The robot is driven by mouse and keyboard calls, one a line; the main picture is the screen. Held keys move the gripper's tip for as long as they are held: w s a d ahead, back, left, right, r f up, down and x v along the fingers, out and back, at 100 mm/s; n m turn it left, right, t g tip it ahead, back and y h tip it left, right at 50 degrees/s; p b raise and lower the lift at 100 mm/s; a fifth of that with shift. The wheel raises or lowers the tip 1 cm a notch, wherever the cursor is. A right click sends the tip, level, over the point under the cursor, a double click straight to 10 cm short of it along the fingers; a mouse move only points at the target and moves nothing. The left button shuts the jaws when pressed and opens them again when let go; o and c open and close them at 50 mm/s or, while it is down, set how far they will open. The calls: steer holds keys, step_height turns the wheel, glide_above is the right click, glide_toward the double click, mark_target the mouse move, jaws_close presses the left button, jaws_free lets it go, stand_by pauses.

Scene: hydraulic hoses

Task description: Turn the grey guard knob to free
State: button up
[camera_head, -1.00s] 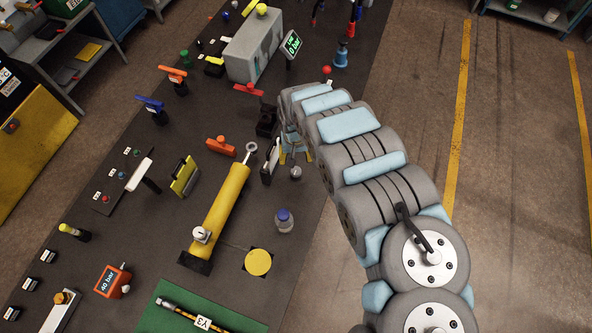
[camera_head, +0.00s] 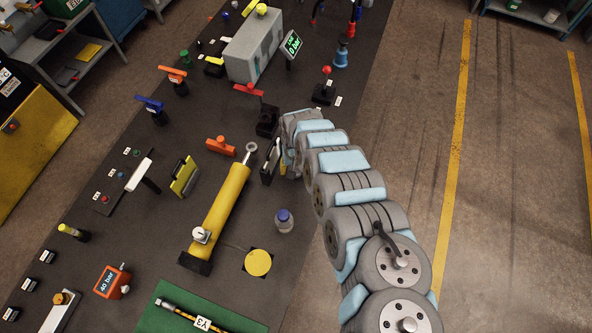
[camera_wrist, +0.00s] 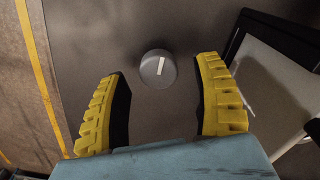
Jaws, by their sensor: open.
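The grey guard knob (camera_wrist: 158,69) is a round knob with a white pointer line on its top, on the dark bench top. In the wrist view the line runs nearly up and down, leaning slightly right at its top. My gripper (camera_wrist: 161,84) is open, its yellow ribbed fingers to the left and right of the knob with a gap on each side. Its fingertips reach about level with the knob in the picture; I cannot tell their height above the bench. In the head view my arm hides the knob and most of the gripper.
A black-framed white panel (camera_wrist: 265,85) stands close to the right finger in the wrist view.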

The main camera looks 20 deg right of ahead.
steer(key=shift+s+a+f, duration=0.1)
steer(key=shift+s+f, duration=0.05)
steer(key=shift+f, duration=0.6)
steer(key=shift+c, duration=0.3)
jaws_close()
